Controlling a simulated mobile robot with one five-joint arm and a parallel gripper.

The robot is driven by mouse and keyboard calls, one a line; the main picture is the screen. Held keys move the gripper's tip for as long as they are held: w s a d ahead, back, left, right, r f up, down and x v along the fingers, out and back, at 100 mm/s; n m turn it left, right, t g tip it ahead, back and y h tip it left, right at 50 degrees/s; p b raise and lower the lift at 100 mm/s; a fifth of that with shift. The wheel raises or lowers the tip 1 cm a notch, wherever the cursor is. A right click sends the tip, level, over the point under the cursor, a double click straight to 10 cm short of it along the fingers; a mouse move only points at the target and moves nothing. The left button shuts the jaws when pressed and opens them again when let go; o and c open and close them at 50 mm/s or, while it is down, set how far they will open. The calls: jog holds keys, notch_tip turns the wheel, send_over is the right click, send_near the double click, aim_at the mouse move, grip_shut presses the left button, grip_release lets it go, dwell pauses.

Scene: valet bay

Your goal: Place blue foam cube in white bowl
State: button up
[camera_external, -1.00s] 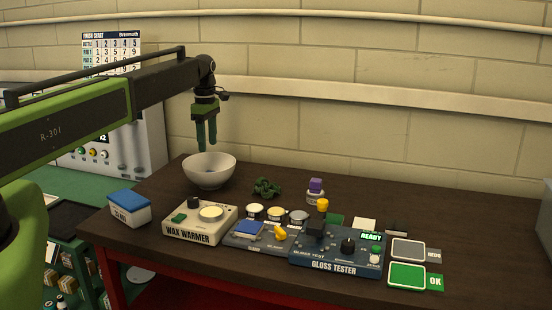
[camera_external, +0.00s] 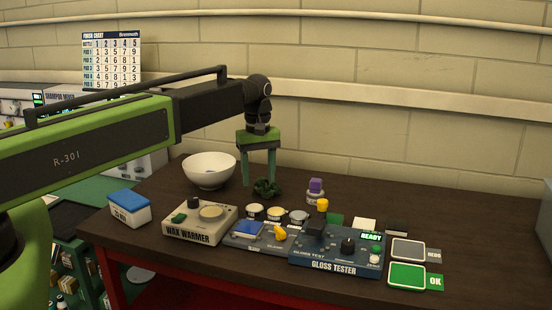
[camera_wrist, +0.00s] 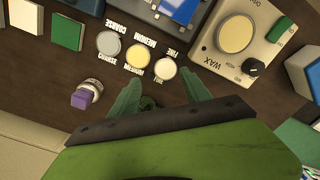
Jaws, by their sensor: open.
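The white bowl (camera_external: 208,172) stands upright on the dark bench at the back left; a small darker patch shows inside, too faint to name. I cannot pick out a loose blue foam cube for certain. My gripper (camera_external: 258,186) is open and empty, pointing down to the right of the bowl.
The wax warmer (camera_external: 199,222), gloss tester (camera_external: 335,252) and round pads (camera_external: 276,213) stand in front. A blue-topped box (camera_external: 129,208) is at left, a purple-capped bottle (camera_external: 315,190) at right. Bare bench (camera_external: 440,215) lies at the back right.

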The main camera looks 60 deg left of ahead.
jog(key=d+f+m, duration=0.1)
jog(key=d+m, duration=0.1)
jog(key=d, duration=0.3)
jog(key=s+d+f+m+b, duration=0.1)
jog(key=d+m, duration=0.1)
jog(key=d, duration=0.3)
jog(key=s+d+f+m+b, duration=0.1)
jog(key=d+m, duration=0.1)
jog(key=d, duration=0.4)
jog(key=shift+s+m, duration=0.15)
jog(key=shift+m, duration=0.15)
jog(key=s+d+f+m+b, duration=0.1)
jog(key=s+d+m, duration=0.2)
jog(key=d, duration=0.6)
jog(key=s+d+f+m+b, duration=0.1)
jog(key=s+d+m, duration=0.3)
jog(key=d+m, duration=0.3)
jog(key=shift+d+f, duration=0.2)
jog(key=shift+d, duration=0.85)
jog(key=shift+w, duration=0.1)
